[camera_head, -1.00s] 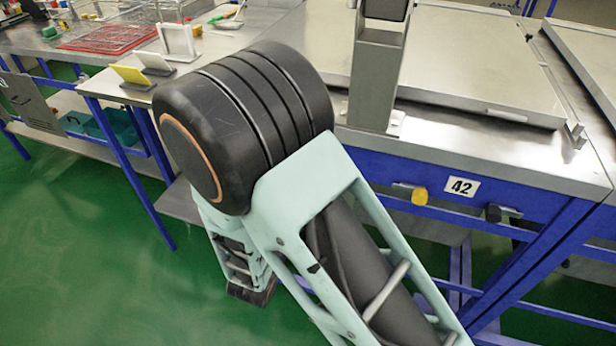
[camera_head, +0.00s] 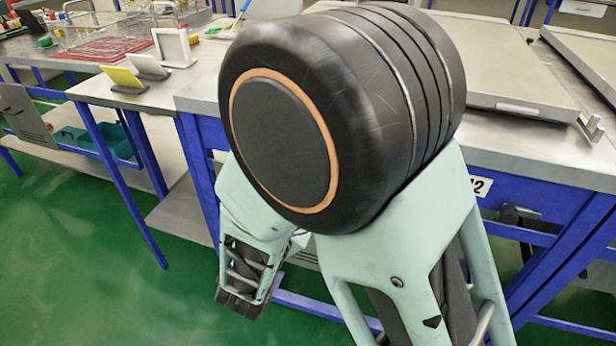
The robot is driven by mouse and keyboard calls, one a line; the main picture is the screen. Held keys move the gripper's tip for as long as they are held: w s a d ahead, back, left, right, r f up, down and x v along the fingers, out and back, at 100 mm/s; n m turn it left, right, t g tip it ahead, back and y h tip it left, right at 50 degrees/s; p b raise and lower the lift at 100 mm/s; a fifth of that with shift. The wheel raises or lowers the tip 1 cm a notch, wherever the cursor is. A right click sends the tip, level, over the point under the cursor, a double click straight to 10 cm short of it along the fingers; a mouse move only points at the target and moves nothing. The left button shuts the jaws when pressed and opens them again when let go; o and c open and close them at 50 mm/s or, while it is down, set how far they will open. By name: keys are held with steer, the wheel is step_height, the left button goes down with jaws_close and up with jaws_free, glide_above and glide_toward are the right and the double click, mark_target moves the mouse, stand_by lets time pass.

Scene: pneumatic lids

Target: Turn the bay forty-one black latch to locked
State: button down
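No plate reading 41 shows, and I cannot pick out the bay forty-one black latch. A number plate (camera_head: 481,186) on the blue bench front is partly covered by my arm; only its last digit, 2, shows. A black latch knob (camera_head: 509,214) sits on the blue rail just right of that plate. My arm's large black joint and pale green links fill the middle of the view and hide the bench front behind them. My gripper's fingers cannot be seen.
A steel bench with a flat metal lid (camera_head: 507,75) stands behind my arm. Another lid (camera_head: 591,62) lies at the far right. A lower table at left holds a yellow card (camera_head: 122,78), a white frame (camera_head: 173,46) and a red rack (camera_head: 97,48). Green floor (camera_head: 75,240) is open at left.

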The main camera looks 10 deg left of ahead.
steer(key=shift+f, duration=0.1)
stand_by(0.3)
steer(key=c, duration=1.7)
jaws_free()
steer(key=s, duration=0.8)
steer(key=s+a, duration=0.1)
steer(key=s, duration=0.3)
